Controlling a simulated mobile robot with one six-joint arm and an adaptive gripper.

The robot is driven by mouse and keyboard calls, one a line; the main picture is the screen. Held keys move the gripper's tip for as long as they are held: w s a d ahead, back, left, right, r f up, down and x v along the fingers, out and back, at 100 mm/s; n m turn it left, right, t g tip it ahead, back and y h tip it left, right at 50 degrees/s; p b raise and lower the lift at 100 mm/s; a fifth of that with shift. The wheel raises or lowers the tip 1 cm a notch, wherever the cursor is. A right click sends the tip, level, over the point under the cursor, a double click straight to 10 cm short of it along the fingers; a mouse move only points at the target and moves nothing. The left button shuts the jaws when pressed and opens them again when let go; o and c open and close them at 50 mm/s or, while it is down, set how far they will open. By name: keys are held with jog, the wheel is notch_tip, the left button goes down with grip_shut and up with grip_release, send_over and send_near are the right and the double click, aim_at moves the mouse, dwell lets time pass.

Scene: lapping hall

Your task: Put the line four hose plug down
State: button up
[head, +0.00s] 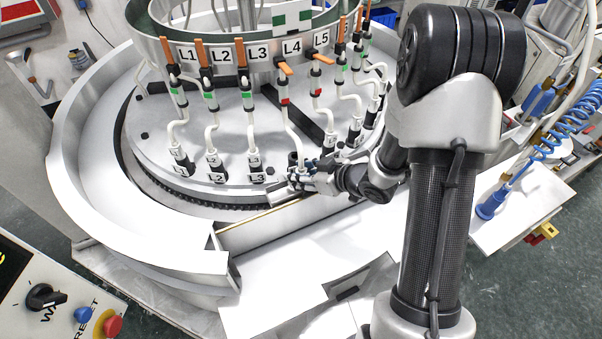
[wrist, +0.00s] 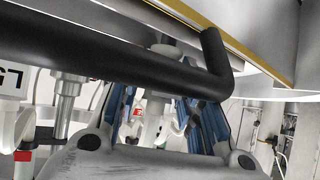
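My gripper (head: 302,166) is low at the front of the round plate, around the lower end of the line four hose (head: 292,125). In the wrist view the blue-padded fingers (wrist: 160,105) stand apart, with a white plug-like piece (wrist: 154,112) between them and what look like gaps at its sides. I take it to be the line four plug; its label is hidden in the head view, and I cannot tell what it rests on. The L4 valve lever (head: 285,68) is turned sideways, with a red marker on the hose below.
The L3 plug (head: 256,174) stands just left of my gripper, the L2 plug (head: 216,171) farther left. Other hoses crowd the right. The L5 lever (head: 322,52) also lies sideways. A dark bent bar (wrist: 120,50) crosses the wrist view. A silver rim (head: 75,150) surrounds the plate.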

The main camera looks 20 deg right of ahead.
jog(key=shift+o, duration=0.6)
jog(key=shift+r, duration=0.1)
jog(key=shift+d+r, duration=0.1)
jog(key=shift+r, duration=0.2)
jog(key=p+v, duration=0.1)
jog(key=v, duration=1)
jog(key=s+d+r+m+h, duration=0.1)
jog(key=d+r+m+h, duration=0.1)
jog(key=d+r+h, duration=0.4)
jog(key=d+r+m+h, duration=0.1)
jog(key=r+m+h, duration=0.1)
jog(key=r+h, duration=0.35)
jog(key=s+a+r+m+g+y, duration=0.1)
jog(key=s+a+r+g+y, duration=0.1)
jog(key=s+a, duration=0.4)
jog(key=s+a+r+m+g+y, duration=0.2)
jog(key=s+a, duration=0.4)
jog(key=s, duration=0.6)
jog(key=shift+s+a+r+y, duration=0.25)
jog(key=shift+s+r+y, duration=0.1)
